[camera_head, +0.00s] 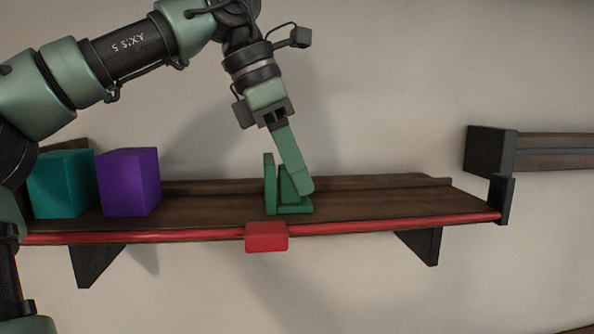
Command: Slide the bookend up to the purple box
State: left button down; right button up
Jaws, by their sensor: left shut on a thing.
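The green bookend (270,187) stands upright on the wooden shelf (380,205), right of the shelf's middle. The purple box (129,183) stands on the same shelf to the left, with a wide bare gap between it and the bookend. My left gripper (299,186) reaches down from above and is shut on the bookend at its right side. The gripper's fingers partly cover the bookend, so the exact grip is hard to see. My right gripper is not in view.
A teal box (62,184) stands left of the purple box, partly behind my arm. A red strip (370,228) with a red block (267,237) runs along the shelf's front edge. A dark bracket (490,150) is at the right end. The shelf between purple box and bookend is clear.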

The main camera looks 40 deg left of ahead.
pick_arm(q)
jog(key=shift+f, duration=0.1)
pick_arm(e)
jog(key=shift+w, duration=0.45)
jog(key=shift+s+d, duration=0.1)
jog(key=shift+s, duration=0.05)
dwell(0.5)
